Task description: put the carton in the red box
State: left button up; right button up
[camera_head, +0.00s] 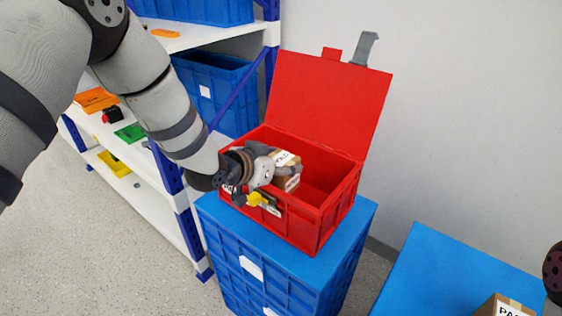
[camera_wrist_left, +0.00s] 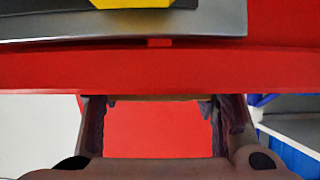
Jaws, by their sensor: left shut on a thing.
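The red box (camera_head: 307,222) stands on a blue crate stack with its lid (camera_head: 328,98) raised at the back. My left gripper (camera_head: 284,167) reaches in from the left over the box's front wall and is shut on a small brown carton (camera_head: 288,183) with a white label. The carton is at the box opening near the front-left side; I cannot tell whether it touches the box. In the left wrist view, the left gripper's two fingers (camera_wrist_left: 165,115) show dark against red surfaces. My right gripper is not in view.
The blue crate stack (camera_head: 270,272) bears the box. A shelf (camera_head: 150,200) with blue bins (camera_head: 215,92) and coloured items stands at the left. Another brown carton (camera_head: 503,306) sits on a blue surface (camera_head: 445,268) at lower right. A pale wall (camera_head: 470,120) is behind.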

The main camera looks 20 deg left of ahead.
pick_arm(q)
jog(key=shift+f, duration=0.4)
jog(key=o, duration=1.3)
